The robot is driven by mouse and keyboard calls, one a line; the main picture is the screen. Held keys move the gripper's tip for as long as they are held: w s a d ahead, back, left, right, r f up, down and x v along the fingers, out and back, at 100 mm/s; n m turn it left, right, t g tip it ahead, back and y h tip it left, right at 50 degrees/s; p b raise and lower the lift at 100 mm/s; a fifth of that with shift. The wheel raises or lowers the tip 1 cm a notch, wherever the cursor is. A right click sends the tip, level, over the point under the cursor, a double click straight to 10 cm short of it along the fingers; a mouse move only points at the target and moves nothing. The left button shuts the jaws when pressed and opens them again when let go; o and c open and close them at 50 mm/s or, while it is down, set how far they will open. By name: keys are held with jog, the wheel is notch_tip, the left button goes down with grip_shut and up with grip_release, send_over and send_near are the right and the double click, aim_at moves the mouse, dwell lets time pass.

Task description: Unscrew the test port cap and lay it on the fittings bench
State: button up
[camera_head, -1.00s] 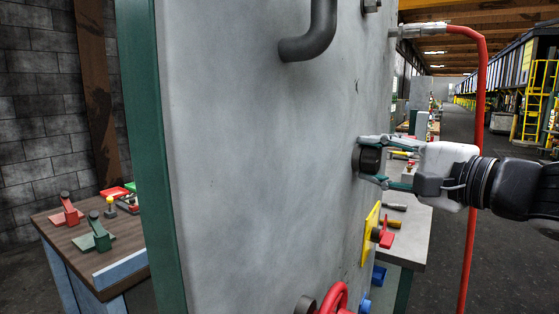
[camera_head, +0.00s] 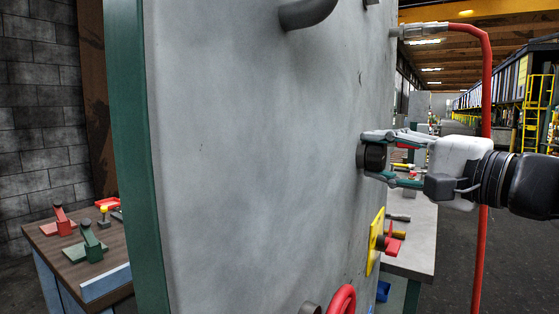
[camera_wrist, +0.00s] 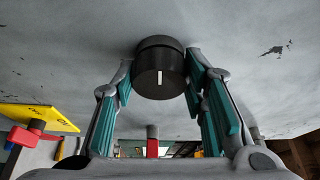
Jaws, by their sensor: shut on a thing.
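The test port cap (camera_head: 374,157) is a black round knob on the grey panel face (camera_head: 270,170). In the wrist view the fingertips (camera_wrist: 160,82) close on the cap from left and right. The cap sits at the panel; I cannot tell how far it is turned. A grey-topped bench (camera_head: 418,240) with tools stands behind the panel, and may be the fittings bench.
A red hose (camera_head: 484,120) hangs to the right, close behind my wrist. A yellow plate with a red handle (camera_head: 376,240) and a red wheel (camera_head: 342,299) stick out below the cap. A wooden-topped bench (camera_head: 75,262) with clamps stands at the left.

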jog(key=shift+f+n+t+y+b, duration=0.15)
jog(key=shift+n+y+b, duration=0.25)
jog(key=shift+n+b, duration=1.85)
jog(key=shift+r+n+t+y+b, duration=0.1)
jog(key=shift+n+t+y+b, duration=0.25)
jog(key=shift+b, duration=3.8)
jog(key=shift+f+n+t+y+b, duration=0.1)
jog(key=shift+n+y+b, duration=0.7)
jog(key=shift+b, duration=2.4)
jog(key=shift+n+h, duration=0.3)
jog(key=shift+h, duration=0.05)
jog(key=o, duration=1.3)
jog(key=shift+c, duration=0.2)
